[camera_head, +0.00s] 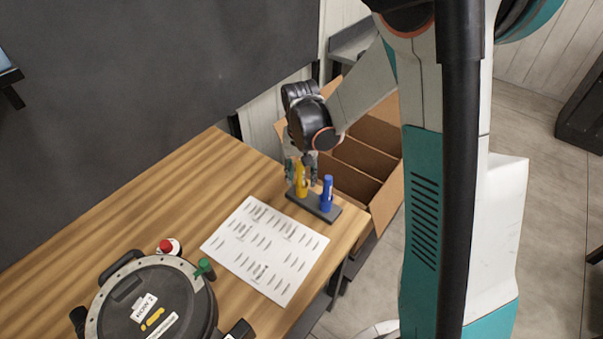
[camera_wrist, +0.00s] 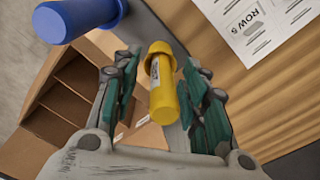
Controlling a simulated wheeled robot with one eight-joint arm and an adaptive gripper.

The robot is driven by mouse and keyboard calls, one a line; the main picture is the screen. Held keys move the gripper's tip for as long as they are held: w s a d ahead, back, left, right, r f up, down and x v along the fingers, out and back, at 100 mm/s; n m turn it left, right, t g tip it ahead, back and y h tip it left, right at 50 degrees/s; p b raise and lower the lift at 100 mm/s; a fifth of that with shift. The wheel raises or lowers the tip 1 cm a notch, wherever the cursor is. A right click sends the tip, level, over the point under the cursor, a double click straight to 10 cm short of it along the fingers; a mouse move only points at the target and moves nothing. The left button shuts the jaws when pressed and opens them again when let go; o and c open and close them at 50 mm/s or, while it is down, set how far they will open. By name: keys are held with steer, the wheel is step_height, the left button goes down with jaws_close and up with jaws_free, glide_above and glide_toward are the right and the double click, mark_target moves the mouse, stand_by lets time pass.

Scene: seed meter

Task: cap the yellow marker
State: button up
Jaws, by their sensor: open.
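The yellow marker (camera_head: 301,181) stands at the left end of a dark stand (camera_head: 315,206) near the table's far right edge. In the wrist view the yellow marker (camera_wrist: 162,100) lies between the green-padded fingers of my gripper (camera_wrist: 158,92). The fingers are open, with a visible gap on each side. A wider yellow collar and rounded end show at its upper part; I cannot tell whether this is a separate cap. The blue marker (camera_head: 326,193) stands at the stand's right end; it also shows in the wrist view (camera_wrist: 82,18). In the head view my gripper (camera_head: 301,172) partly hides the yellow marker.
A printed white sheet (camera_head: 265,248) lies on the wooden table (camera_head: 165,218). A round dark device (camera_head: 150,300) with a green knob (camera_head: 205,268) stands at front left, beside a red button (camera_head: 167,246). A divided cardboard box (camera_head: 382,200) sits off the table's right edge.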

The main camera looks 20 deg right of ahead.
step_height(320, 180, up, 12)
steer(key=shift+a+f, duration=0.1)
steer(key=shift+s+r, duration=0.15)
steer(key=shift+r, duration=0.1)
steer(key=s+r+n+t+b, duration=0.2)
steer(key=s+r+n+t, duration=0.2)
steer(key=s, duration=1.5)
steer(key=shift+r+t+b, duration=0.15)
steer(key=shift+t+b, duration=0.2)
steer(key=shift+t, duration=1.25)
